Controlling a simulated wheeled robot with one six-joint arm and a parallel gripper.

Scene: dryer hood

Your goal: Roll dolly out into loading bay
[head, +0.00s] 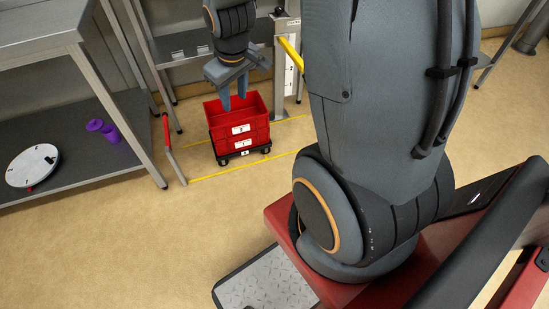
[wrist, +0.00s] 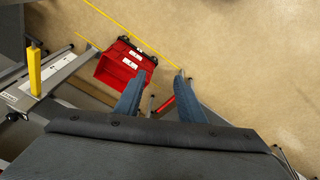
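The dolly (head: 222,161) is a low black wheeled base bearing stacked red crates (head: 236,128) with white labels. It stands on the floor between two yellow lines, under a bench frame's open side. In the wrist view the red crates (wrist: 122,64) show at upper left, with black wheels at their edge. My gripper (head: 234,97) points down and appears over the crates in the head view. In the wrist view my gripper (wrist: 164,78) has its two fingers apart with nothing clearly held. Whether a finger touches a crate cannot be told.
A slanted grey bar with a red grip (head: 167,130) stands left of the dolly. A grey post with a yellow bar (head: 291,55) stands behind it at right. A grey workbench (head: 110,85) is at left, with purple cups (head: 103,130) on its shelf. Floor in front is clear.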

